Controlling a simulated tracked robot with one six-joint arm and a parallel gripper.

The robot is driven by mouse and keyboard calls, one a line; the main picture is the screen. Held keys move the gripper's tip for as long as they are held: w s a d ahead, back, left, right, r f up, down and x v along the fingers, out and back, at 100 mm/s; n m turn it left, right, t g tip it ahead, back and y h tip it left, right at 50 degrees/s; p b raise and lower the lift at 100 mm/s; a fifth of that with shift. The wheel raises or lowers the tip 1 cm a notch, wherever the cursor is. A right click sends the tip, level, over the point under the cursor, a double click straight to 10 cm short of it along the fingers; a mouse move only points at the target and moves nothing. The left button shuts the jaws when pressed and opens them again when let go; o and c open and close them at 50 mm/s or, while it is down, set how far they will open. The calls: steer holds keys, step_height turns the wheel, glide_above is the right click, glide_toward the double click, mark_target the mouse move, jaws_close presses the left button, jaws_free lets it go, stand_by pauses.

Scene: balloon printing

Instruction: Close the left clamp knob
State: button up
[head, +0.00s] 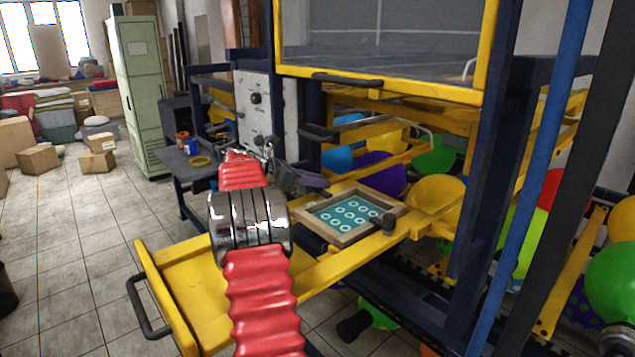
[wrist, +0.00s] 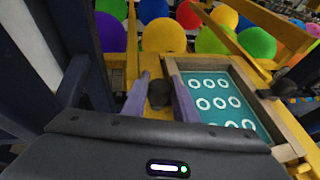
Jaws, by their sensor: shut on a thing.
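The wooden print frame (head: 386,224) with a teal panel of white rings lies on the yellow machine bed; it also shows in the wrist view (wrist: 172,70). The left clamp knob (wrist: 159,94), dark and rounded, stands beside the frame's left edge. My gripper (wrist: 160,98) has its two greyish-purple fingers on either side of this knob, shut on it. In the head view my gripper (head: 308,182) is at the frame's far left corner, and it hides the knob there. Another dark clamp knob (head: 387,221) sits at the frame's right side.
A yellow tray (head: 190,285) with a black handle (head: 147,308) juts out at the front left. Blue uprights (head: 478,200) and a yellow-framed screen (head: 385,45) surround the bed. Several coloured balloons (head: 435,200) fill the space behind.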

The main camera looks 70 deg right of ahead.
steer(key=o, duration=1.1)
steer(key=shift+c, duration=0.2)
steer(key=v, duration=1.4)
steer(key=shift+f, duration=0.15)
steer(key=shift+s, duration=0.1)
